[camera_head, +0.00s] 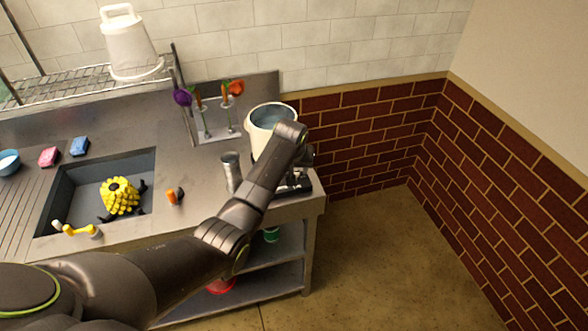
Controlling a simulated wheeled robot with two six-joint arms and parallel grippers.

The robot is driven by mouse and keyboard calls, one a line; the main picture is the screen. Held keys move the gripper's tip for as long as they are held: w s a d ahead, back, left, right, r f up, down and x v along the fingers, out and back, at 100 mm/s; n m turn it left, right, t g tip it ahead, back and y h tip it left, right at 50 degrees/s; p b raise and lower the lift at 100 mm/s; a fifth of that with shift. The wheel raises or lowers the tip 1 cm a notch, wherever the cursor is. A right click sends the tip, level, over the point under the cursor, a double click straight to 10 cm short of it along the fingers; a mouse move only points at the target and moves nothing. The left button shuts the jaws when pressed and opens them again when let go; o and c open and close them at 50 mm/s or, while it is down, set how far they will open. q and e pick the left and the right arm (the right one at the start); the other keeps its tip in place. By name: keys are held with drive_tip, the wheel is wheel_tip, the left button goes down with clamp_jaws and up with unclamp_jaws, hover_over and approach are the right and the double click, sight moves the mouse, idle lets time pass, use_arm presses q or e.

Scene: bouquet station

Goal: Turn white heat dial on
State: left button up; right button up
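A white pot (268,118) with bluish contents stands at the right end of the steel counter. My other gripper is out of view.
The sink (75,187) holds a yellow flower-like object (119,197). A metal cylinder (231,171) and a flower rack (206,119) stand left of the pot. A white bucket (130,45) is on the wire shelf. Floor (385,265) right of the counter is clear.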

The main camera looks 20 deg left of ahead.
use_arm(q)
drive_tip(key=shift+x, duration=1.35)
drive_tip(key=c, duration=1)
